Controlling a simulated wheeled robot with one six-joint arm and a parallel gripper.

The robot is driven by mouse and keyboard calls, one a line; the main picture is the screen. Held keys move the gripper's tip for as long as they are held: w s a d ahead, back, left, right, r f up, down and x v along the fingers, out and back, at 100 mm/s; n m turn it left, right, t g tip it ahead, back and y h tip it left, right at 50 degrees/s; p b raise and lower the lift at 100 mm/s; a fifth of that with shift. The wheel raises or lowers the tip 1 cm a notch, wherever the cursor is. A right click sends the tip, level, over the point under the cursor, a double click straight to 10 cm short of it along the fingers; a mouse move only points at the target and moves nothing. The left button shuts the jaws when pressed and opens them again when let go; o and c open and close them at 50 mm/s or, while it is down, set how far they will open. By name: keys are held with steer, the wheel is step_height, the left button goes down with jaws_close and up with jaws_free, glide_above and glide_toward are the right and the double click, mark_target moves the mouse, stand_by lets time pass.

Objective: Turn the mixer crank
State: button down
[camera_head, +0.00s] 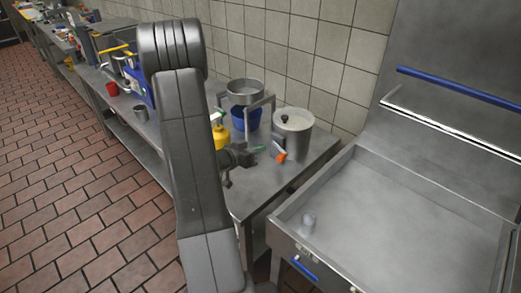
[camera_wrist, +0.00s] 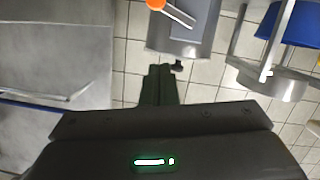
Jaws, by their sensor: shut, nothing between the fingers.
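The mixer looks like a metal pot (camera_head: 294,132) with a pale top and a black knob, on the counter near the wall. An orange-ended handle (camera_head: 280,155), which looks like its crank, shows low at the pot's front. In the wrist view an orange knob (camera_wrist: 155,4) sits on a pale rod at the top edge, in front of a grey metal surface (camera_wrist: 187,42). My gripper (camera_head: 256,150) is just left of the orange handle. In the wrist view my gripper (camera_wrist: 163,70) is shut and empty, below the knob and apart from it.
A metal stand (camera_head: 262,103) holds a steel bowl (camera_head: 245,88) over a blue container (camera_head: 245,120), behind my gripper. A yellow item (camera_head: 220,137) is partly hidden by my arm. A steel basin (camera_head: 400,210) lies at right. A red cup (camera_head: 112,88) is farther left.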

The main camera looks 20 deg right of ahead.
glide_above(277, 158)
steer(key=a, duration=0.1)
steer(key=f, duration=0.5)
steer(key=shift+s+f+p, duration=0.2)
steer(key=shift+f+p, duration=0.05)
steer(key=shift+p, duration=0.05)
steer(key=shift+f+m+b, duration=0.45)
steer(key=shift+m+b, duration=0.15)
steer(key=shift+b, duration=0.65)
